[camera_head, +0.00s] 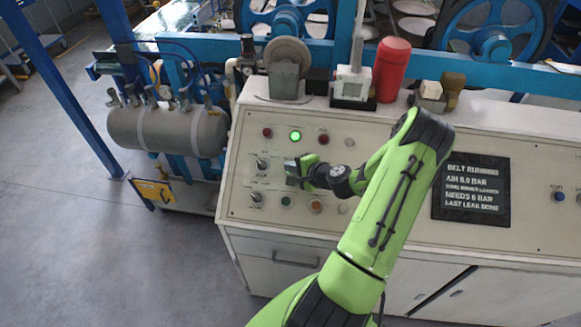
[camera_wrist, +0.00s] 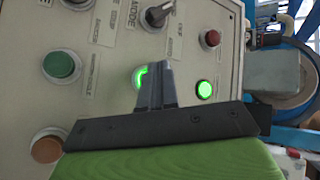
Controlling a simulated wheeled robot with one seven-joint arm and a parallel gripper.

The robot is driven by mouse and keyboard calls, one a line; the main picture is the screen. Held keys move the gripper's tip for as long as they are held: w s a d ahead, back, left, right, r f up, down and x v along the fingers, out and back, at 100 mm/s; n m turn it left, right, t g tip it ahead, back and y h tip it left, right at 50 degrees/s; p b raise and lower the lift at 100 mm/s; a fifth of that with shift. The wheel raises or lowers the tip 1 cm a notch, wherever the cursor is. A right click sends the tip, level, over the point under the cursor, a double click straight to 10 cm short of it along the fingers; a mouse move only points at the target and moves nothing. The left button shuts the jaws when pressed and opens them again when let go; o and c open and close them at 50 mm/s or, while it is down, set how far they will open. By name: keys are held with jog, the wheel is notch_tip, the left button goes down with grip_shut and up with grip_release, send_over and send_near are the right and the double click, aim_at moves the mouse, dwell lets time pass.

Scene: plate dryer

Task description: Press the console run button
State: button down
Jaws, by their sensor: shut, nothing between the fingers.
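The console (camera_head: 240,190) has a sloped pale panel with rows of buttons and knobs. My gripper (camera_head: 291,171) is shut and empty, with its tips at the middle row of the panel. In the wrist view the gripper (camera_wrist: 157,68) partly covers a lit green button (camera_wrist: 140,75); its label is hidden, and I cannot tell if the tips touch it. That button is hidden in the head view. Another lit green button (camera_head: 295,136) is in the upper row; it also shows in the wrist view (camera_wrist: 205,90). I cannot read which button is marked run.
An unlit green button (camera_head: 286,201) and an orange button (camera_head: 316,206) are below. Red buttons (camera_head: 267,132) and knobs (camera_head: 262,164) are close by. A black display (camera_head: 475,188) at right reads "BELT RUNNING". A red cylinder (camera_head: 392,68) stands on the console top.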

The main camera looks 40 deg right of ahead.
jog(key=r, duration=0.1)
jog(key=s+a+r+p, duration=0.1)
jog(key=r, duration=0.1)
jog(key=a+r+p, duration=0.1)
jog(key=shift+s+r, duration=0.15)
jog(key=shift+s, duration=0.1)
dwell(0.9)
